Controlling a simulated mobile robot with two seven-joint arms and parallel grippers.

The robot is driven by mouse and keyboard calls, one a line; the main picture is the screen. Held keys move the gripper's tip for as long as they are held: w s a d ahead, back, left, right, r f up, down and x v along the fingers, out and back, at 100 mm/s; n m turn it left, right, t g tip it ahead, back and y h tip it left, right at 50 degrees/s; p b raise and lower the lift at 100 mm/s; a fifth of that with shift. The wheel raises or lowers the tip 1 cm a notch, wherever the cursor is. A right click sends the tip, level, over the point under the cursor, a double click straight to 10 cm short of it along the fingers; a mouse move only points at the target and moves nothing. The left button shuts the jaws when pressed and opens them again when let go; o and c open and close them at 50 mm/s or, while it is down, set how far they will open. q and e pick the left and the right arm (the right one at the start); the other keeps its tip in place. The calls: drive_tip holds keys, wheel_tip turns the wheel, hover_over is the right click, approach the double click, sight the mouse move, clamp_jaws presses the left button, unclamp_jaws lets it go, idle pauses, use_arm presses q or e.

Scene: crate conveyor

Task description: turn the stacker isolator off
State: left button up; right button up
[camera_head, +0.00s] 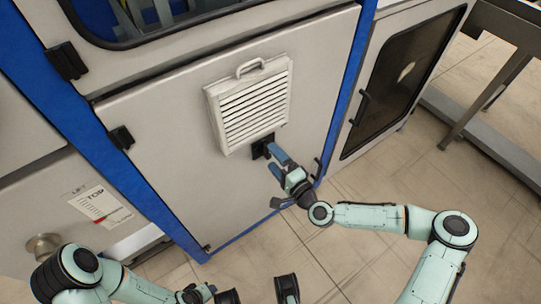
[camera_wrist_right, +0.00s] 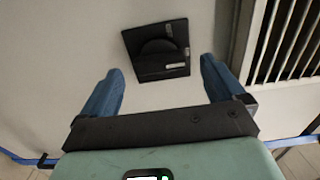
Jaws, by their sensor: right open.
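The isolator (camera_wrist_right: 158,50) is a black square plate with a round dark knob and small grey labels, on the pale cabinet door. In the head view the isolator (camera_head: 261,149) shows just below the louvred vent, partly hidden by my right gripper. My right gripper (camera_head: 276,174) is open and empty in front of it. In the right wrist view the two blue fingers of the right gripper (camera_wrist_right: 160,72) stand apart below the plate, left and right of it, not seen to touch it. The knob's exact position is too dark to tell.
The louvred vent (camera_head: 250,103) with a handle juts out above the isolator. A blue frame post (camera_head: 345,85) and a dark-windowed door (camera_head: 400,82) stand to the right. A labelled panel (camera_head: 97,206) is at left. Tiled floor is open in front of the cabinet.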

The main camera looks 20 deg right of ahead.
use_arm(q)
drive_tip(key=shift+w+a+f, duration=0.2)
drive_tip(key=shift+w+f, duration=0.05)
drive_tip(key=shift+w, duration=0.15)
use_arm(e)
drive_tip(key=shift+x, duration=1.35)
drive_tip(key=c, duration=1.1)
drive_tip(key=shift+o, duration=0.3)
